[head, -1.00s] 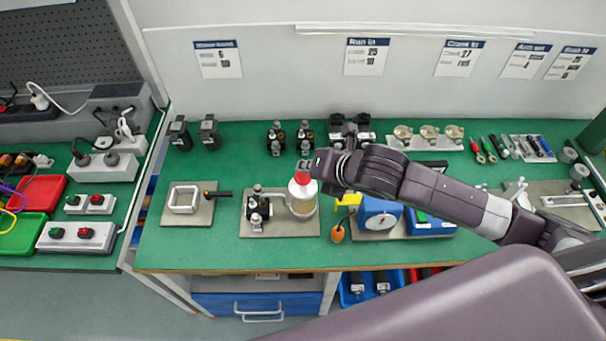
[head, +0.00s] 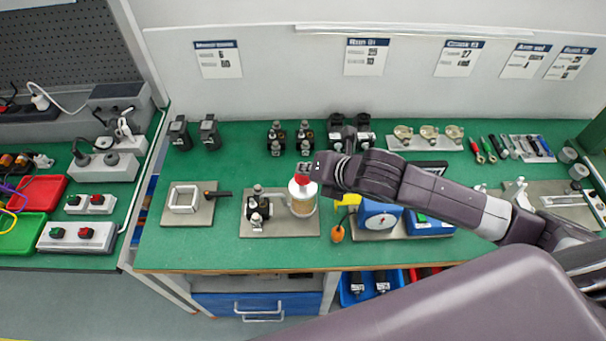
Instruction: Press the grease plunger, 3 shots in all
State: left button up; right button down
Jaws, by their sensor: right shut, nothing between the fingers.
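The grease dispenser (head: 303,201) is a clear jar of amber grease with a white lid and a red plunger top (head: 299,182). It stands upright on a grey plate (head: 285,230) at the bench's front middle, beside a small black-and-metal fixture (head: 257,208). My right gripper (head: 306,170) is shut and empty, its fingertips right at the plunger top. Whether they touch it, and how far the plunger is down, I cannot tell. My left gripper is not in view.
A blue dial scale (head: 379,216) and an orange bulb-shaped item (head: 338,234) stand right of the jar, under my forearm. A plate with a square frame (head: 184,198) lies left. Black-and-metal parts (head: 277,137) stand behind. Green bench (head: 235,170) is bare between them.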

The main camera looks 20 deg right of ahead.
aim_at(305, 178)
jog(key=shift+s+f+b, duration=0.1)
jog(key=shift+f+b, duration=0.3)
jog(key=shift+f, duration=0.6)
dwell(0.5)
dwell(0.3)
jog(key=shift+r+p, duration=1.3)
jog(key=shift+p, duration=0.2)
jog(key=shift+r, duration=0.15)
notch_tip(305, 178, up, 5)
jog(key=p, duration=0.6)
